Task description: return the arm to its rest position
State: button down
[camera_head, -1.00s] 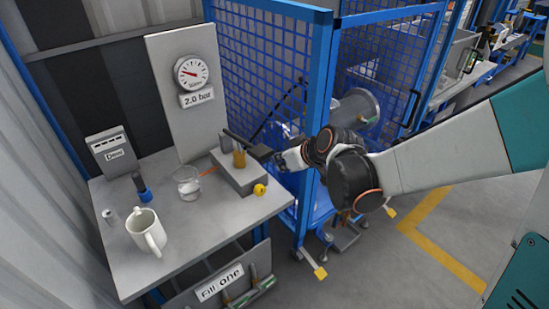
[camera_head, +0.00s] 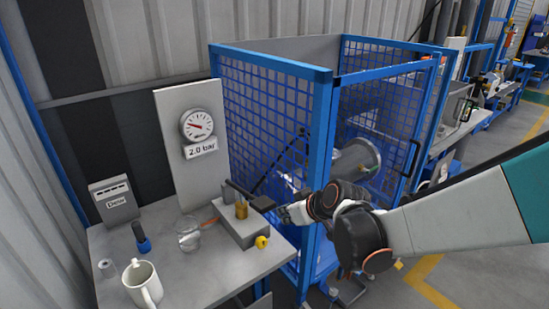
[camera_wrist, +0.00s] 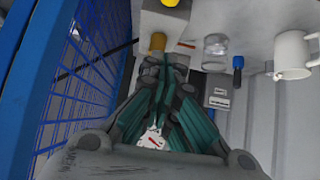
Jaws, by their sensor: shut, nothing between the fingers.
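A brass cylinder (camera_head: 241,210) stands upright on the block, close beside the fingers. In the wrist view my gripper's teal-and-dark fingers (camera_wrist: 168,62) come together just by the brass cylinder (camera_wrist: 158,42); I cannot tell whether they touch it. A yellow knob (camera_head: 261,242) is on the block's front.
The blue mesh cage (camera_head: 322,130) stands close to my wrist. A gauge panel (camera_head: 203,165) stands behind the block. A glass beaker (camera_head: 189,238), a blue-capped tool (camera_head: 142,242), a white mug (camera_head: 143,284) and a grey box (camera_head: 114,203) are on the bench. Open floor lies at right.

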jog(key=s+d+r+m+h, duration=0.1)
jog(key=s+d+r+m, duration=0.1)
jog(key=s+d, duration=0.2)
jog(key=s+d+r+m+h, duration=0.2)
jog(key=s+d, duration=0.3)
jog(key=s, duration=0.6)
jog(key=s+d+r+m+h+b, duration=0.1)
jog(key=s+d+r+m+h, duration=0.1)
jog(key=s, duration=0.6)
jog(key=d+r, duration=0.1)
jog(key=d, duration=0.1)
jog(key=shift+d+m+g, duration=0.3)
jog(key=shift+d+m, duration=0.05)
jog(key=shift+m, duration=0.05)
